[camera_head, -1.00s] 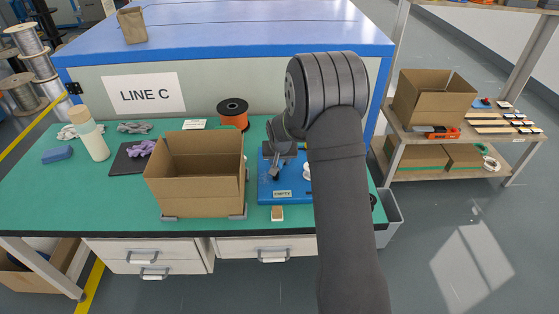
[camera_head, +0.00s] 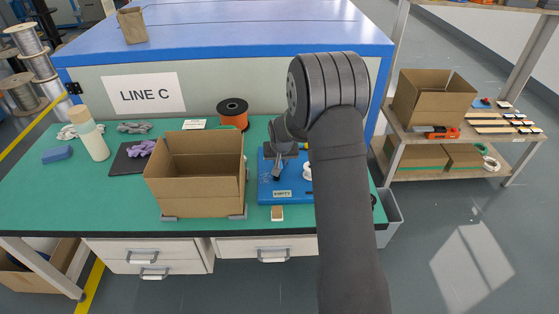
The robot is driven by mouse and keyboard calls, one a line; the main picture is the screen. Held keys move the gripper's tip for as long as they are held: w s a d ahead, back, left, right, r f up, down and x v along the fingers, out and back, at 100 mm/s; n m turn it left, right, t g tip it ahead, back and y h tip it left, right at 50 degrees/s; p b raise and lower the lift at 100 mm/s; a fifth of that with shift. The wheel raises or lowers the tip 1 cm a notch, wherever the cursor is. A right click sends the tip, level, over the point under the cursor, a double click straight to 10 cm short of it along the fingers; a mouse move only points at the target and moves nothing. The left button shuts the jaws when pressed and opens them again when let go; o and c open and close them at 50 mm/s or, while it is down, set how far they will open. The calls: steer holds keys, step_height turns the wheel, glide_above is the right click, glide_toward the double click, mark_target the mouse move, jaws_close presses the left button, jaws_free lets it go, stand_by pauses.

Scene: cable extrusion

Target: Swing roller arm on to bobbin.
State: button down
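My gripper (camera_head: 277,174) points down over the blue board (camera_head: 268,192) on the green bench, right of the open carton. It is small and dark here, and I cannot tell whether its fingers are open or shut. A white round part (camera_head: 307,172) shows on the board just right of my gripper, partly covered by my arm; it may be the bobbin. I cannot make out the roller arm; my gripper and arm hide much of the board. An orange spool with black flanges (camera_head: 232,113) stands at the back of the bench.
An open empty cardboard carton (camera_head: 200,190) stands close left of the board. A small tan block (camera_head: 277,212) lies in front of the board. A bottle (camera_head: 91,135) and dark mat (camera_head: 126,163) are further left. A blue-topped cabinet (camera_head: 220,40) closes off the back.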

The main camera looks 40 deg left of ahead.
steer(key=n, duration=0.1)
steer(key=w+d+n+g, duration=0.1)
steer(key=n, duration=0.1)
steer(key=d+n+y, duration=0.1)
steer(key=n, duration=0.1)
steer(key=shift+w+g, duration=0.35)
steer(key=shift+g, duration=0.05)
steer(key=n, duration=0.1)
steer(key=w+n+g, duration=0.1)
steer(key=n, duration=0.1)
steer(key=w+d+n+g, duration=0.1)
steer(key=n, duration=0.1)
steer(key=shift+w+n, duration=0.1)
steer(key=shift+n, duration=0.2)
steer(key=c, duration=1.3)
jaws_free()
steer(key=shift+r, duration=0.1)
steer(key=v, duration=1.7)
steer(key=shift+d, duration=0.2)
steer(key=x, duration=1.7)
steer(key=shift+a, duration=0.25)
